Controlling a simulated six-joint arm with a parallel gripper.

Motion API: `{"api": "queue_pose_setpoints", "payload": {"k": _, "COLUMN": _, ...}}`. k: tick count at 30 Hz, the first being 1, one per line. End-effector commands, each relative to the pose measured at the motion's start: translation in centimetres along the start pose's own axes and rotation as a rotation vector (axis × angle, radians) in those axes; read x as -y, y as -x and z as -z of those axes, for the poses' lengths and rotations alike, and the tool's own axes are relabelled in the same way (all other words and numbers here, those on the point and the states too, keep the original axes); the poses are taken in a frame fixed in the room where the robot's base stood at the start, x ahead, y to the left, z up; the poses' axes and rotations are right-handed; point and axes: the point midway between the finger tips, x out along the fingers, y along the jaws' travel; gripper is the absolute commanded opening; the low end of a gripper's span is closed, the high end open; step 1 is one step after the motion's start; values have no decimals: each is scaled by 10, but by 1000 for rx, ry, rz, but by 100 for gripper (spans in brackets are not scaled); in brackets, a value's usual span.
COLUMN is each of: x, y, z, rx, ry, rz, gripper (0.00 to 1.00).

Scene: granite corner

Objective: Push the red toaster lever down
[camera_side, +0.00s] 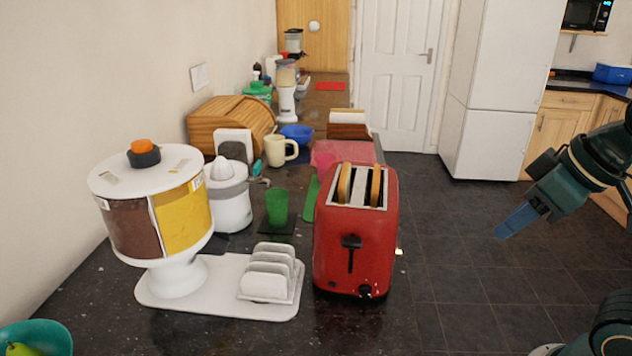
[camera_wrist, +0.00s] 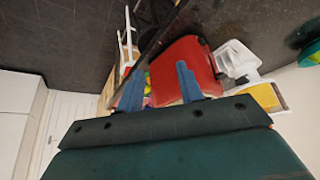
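The red toaster (camera_side: 330,246) stands upright on the dark counter, with two slices of bread (camera_side: 376,187) sticking up out of its slots. Its black lever (camera_side: 351,242) is at the top of a vertical slot on the front face. My gripper (camera_side: 512,222) is in the air to the right of the toaster, well apart from it. In the wrist view my gripper (camera_wrist: 157,80) has its two blue fingers spread, with nothing held. The toaster also shows there (camera_wrist: 206,72), partly behind one finger; the lever cannot be made out in that view.
A toast rack (camera_side: 268,277) on a white board and a cereal dispenser (camera_side: 150,210) stand left of the toaster. A green cup (camera_side: 277,207) and a juicer (camera_side: 229,195) are behind them. Open space over the floor lies between gripper and toaster.

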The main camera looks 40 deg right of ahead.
Motion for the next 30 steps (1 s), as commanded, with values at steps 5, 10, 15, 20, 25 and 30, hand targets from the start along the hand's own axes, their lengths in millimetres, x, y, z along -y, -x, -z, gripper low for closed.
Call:
{"api": "queue_pose_setpoints", "payload": {"k": 5, "x": 0, "y": 0, "z": 0, "rx": 0, "ry": 0, "rz": 0, "gripper": 36}}
{"api": "queue_pose_setpoints", "payload": {"k": 10, "x": 0, "y": 0, "z": 0, "rx": 0, "ry": 0, "rz": 0, "gripper": 36}}
{"api": "queue_pose_setpoints", "payload": {"k": 15, "x": 0, "y": 0, "z": 1, "rx": 2, "ry": -3, "rz": 0, "gripper": 7}}
{"api": "queue_pose_setpoints", "payload": {"k": 20, "x": 1, "y": 1, "z": 7, "rx": 14, "ry": -24, "rz": 1, "gripper": 0}}
{"api": "queue_pose_setpoints", "payload": {"k": 25, "x": 4, "y": 2, "z": 21, "rx": 44, "ry": -77, "rz": 1, "gripper": 0}}
{"api": "queue_pose_setpoints", "payload": {"k": 30, "x": 10, "y": 2, "z": 42, "rx": 88, "ry": -163, "rz": -6, "gripper": 0}}
